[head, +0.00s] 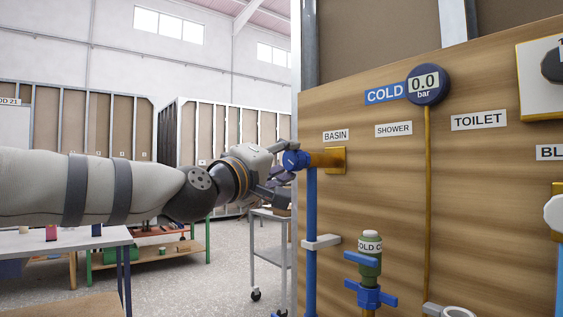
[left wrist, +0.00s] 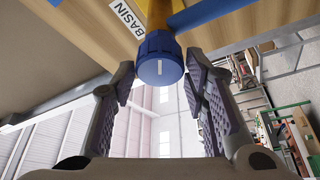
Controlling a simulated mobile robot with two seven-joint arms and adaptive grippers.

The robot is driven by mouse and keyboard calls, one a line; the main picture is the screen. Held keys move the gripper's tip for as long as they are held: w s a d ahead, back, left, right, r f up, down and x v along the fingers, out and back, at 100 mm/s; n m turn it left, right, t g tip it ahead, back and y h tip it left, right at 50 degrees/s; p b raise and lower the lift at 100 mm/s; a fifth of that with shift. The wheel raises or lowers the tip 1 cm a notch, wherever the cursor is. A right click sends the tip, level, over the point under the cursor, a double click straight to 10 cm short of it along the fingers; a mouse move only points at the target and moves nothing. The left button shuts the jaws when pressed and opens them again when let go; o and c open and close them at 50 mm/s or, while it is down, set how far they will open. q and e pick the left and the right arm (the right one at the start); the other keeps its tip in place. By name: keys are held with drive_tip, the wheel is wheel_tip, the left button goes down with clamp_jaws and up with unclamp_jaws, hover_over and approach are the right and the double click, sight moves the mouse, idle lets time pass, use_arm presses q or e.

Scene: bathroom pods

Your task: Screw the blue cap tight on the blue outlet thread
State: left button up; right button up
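The blue cap (head: 293,160) sits on the end of the brass BASIN outlet (head: 327,158); it also shows in the left wrist view (left wrist: 158,62), with a white mark on its face. The outlet's thread is hidden under the cap, so I cannot tell how tight it is. My left gripper (head: 283,171) is at the cap, facing it. In the left wrist view its fingers (left wrist: 160,75) stand apart on either side of the cap, with small gaps showing, and hold nothing. My right gripper is not in view.
A blue pipe (head: 311,235) runs down from the outlet along the wooden panel (head: 385,190). A blue-handled valve (head: 370,296) stands to the lower right. The gauge (head: 424,84) reads 0.0 bar. A grey trolley (head: 270,222) and a table (head: 45,240) stand behind and below my left arm.

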use_arm(q)
drive_tip(key=shift+o, duration=0.9)
drive_tip(key=v, duration=1.2)
